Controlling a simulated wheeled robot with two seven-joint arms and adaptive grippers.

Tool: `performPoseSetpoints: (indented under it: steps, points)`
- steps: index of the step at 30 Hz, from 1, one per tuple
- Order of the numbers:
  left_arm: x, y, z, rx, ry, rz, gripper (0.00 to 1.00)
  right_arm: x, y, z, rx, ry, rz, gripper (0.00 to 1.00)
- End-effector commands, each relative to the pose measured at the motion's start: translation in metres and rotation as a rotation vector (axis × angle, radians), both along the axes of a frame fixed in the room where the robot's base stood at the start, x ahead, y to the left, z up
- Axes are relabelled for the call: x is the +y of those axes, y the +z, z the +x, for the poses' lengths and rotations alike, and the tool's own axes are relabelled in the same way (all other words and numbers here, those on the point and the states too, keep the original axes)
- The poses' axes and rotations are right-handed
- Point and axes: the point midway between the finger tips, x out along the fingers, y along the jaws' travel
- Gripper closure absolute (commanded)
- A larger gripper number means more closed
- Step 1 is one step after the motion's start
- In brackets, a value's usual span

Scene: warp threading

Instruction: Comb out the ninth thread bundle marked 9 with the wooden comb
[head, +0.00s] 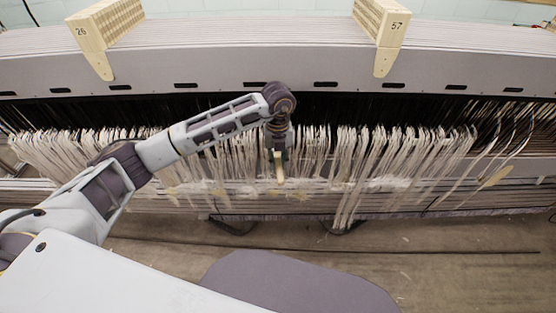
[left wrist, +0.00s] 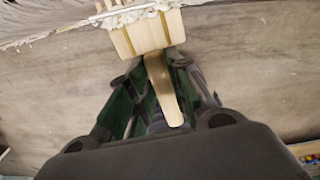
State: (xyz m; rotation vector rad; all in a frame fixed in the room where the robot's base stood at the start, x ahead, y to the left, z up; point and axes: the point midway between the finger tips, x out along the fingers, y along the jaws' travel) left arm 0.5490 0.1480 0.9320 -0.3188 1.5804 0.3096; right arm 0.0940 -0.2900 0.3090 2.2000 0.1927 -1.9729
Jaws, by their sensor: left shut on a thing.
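My left gripper (head: 278,155) hangs in front of the row of white thread bundles (head: 237,155), near the middle of the head view. It is shut on the wooden comb (head: 280,172), which points down there. In the left wrist view the comb (left wrist: 147,36) shows its broad pale head, with the handle between the fingers of the left gripper (left wrist: 152,100). White fluffy thread lies against the comb's toothed edge. I cannot make out a mark 9 on any bundle. My right gripper is not in view.
A long grey loom beam (head: 230,66) runs across behind the threads. Cream blocks marked 26 (head: 103,28) and 57 (head: 382,25) stand on it. Loose strands hang at the right (head: 505,150). The brown floor (head: 450,260) in front is mostly clear.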

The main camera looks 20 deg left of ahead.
Motion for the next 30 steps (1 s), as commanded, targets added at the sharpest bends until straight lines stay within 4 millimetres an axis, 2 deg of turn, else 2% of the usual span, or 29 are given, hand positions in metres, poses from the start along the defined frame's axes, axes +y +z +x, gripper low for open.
performPoseSetpoints:
  steps: [19,30]
  points:
    - [0.001,-0.001,0.002,-0.004,0.003,0.000,1.00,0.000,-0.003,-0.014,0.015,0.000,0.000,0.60]
    - [0.001,-0.025,0.002,-0.004,0.004,0.001,1.00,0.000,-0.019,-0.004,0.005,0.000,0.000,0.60]
